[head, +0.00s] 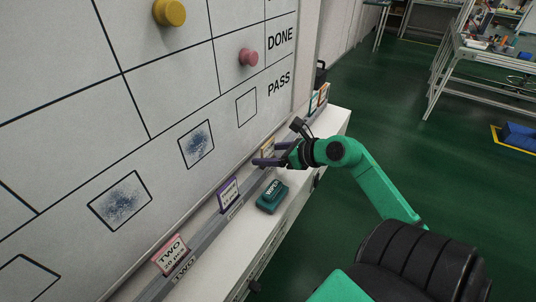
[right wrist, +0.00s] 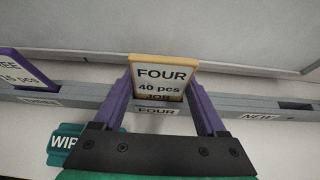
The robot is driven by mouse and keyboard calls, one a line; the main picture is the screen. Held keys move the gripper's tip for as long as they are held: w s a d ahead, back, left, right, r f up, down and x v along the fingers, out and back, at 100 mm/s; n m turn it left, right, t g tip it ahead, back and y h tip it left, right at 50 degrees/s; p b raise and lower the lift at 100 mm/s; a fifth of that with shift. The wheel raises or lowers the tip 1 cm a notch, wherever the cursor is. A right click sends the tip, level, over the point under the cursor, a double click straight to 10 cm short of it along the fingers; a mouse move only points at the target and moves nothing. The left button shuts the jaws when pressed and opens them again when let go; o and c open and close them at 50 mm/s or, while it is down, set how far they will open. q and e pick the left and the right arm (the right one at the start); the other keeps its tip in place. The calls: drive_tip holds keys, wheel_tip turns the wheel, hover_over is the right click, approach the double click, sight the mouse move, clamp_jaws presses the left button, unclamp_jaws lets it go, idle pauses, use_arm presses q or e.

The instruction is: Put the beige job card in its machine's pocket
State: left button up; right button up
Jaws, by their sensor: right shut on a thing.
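The beige job card (right wrist: 162,72) reads "FOUR 40 pcs"; its lowest printed line is partly cut off at the grey rail. It stands upright at the rail (right wrist: 80,93), directly behind the label FOUR (right wrist: 157,110). My right gripper (right wrist: 161,88) has its two purple fingers at the card's left and right sides and is shut on it. In the head view the card (head: 268,146) shows small beside my right gripper (head: 267,157), close to the board. Whether the card's bottom is fully seated in a slot is hidden. My left gripper is not in view.
A purple-edged card (head: 229,193) and a pink card (head: 171,255) stand along the rail to the left. A teal WIPE box (head: 272,196) lies on the white ledge. The whiteboard (head: 60,100) rises behind, with yellow (head: 169,12) and pink (head: 248,57) magnets. A NEW label (right wrist: 260,116) is at right.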

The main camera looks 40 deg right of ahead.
drive_tip(key=shift+f, duration=0.1)
drive_tip(key=o, duration=1.3)
drive_tip(key=shift+c, duration=0.2)
drive_tip(key=shift+r, duration=0.25)
drive_tip(key=shift+s+d, duration=0.15)
drive_tip(key=shift+s, duration=0.2)
drive_tip(key=b+v, duration=0.1)
drive_tip(key=v, duration=1)
drive_tip(key=shift+s, duration=0.15)
drive_tip(key=shift+r, duration=0.1)
